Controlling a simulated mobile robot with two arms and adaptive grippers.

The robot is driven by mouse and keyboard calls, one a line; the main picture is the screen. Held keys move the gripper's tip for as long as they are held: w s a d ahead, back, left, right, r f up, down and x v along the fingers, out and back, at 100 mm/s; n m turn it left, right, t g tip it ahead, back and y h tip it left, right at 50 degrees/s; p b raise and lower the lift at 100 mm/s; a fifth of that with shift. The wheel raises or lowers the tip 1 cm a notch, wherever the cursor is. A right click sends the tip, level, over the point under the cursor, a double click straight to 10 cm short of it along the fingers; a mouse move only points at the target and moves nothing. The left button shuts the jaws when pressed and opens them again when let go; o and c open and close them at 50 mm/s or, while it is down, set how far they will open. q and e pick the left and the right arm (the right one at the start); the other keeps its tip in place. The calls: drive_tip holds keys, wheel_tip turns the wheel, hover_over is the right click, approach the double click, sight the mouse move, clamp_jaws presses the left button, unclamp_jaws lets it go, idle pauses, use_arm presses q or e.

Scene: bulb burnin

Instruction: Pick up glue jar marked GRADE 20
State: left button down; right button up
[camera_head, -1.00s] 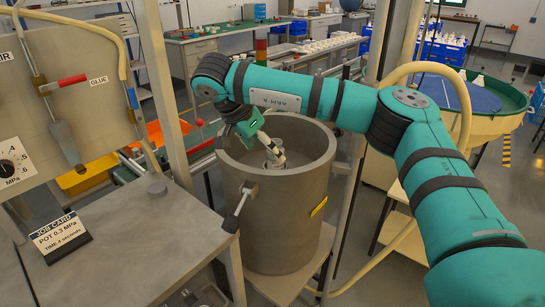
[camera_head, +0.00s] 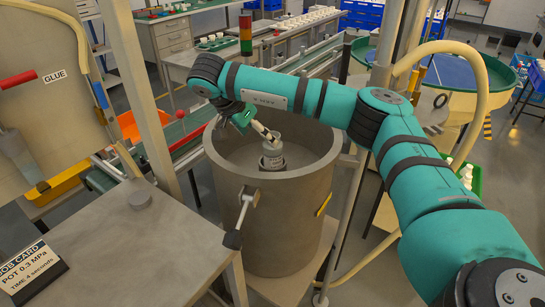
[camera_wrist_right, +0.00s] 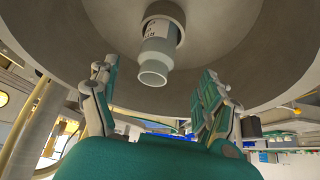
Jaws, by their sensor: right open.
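A pale grey, see-through glue jar (camera_head: 266,147) with a white label stands inside the grey round pot (camera_head: 270,205). The print on the label is too small to read. In the right wrist view the jar (camera_wrist_right: 157,58) shows with its open-looking narrower end toward me. My right gripper (camera_head: 264,132) reaches over the pot's left rim, with its fingers close to the jar's top. In the wrist view the right gripper (camera_wrist_right: 157,78) is open, one finger on each side of the jar and apart from it. My left gripper is not in view.
A lever handle (camera_head: 241,215) sticks out from the pot's front. A metal post (camera_head: 345,215) stands right of the pot. A grey bench (camera_head: 135,250) with a job card (camera_head: 32,270) lies at the left.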

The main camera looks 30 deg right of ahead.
sight(266, 143)
drive_tip(key=x, duration=0.3)
drive_tip(key=shift+w+f, duration=0.1)
drive_tip(key=shift+d+f, duration=0.3)
drive_tip(key=shift+f, duration=0.1)
drive_tip(key=shift+d+f, duration=0.15)
drive_tip(key=shift+f, duration=0.15)
drive_tip(key=p+x, duration=0.1)
drive_tip(key=x, duration=0.2)
drive_tip(key=shift+d+f, duration=0.15)
drive_tip(key=shift+f, duration=0.15)
drive_tip(key=shift+d+f, duration=0.25)
drive_tip(key=shift+f, duration=0.15)
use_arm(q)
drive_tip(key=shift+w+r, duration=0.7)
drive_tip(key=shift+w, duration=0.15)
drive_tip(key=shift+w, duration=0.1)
use_arm(e)
drive_tip(key=c, duration=1.5)
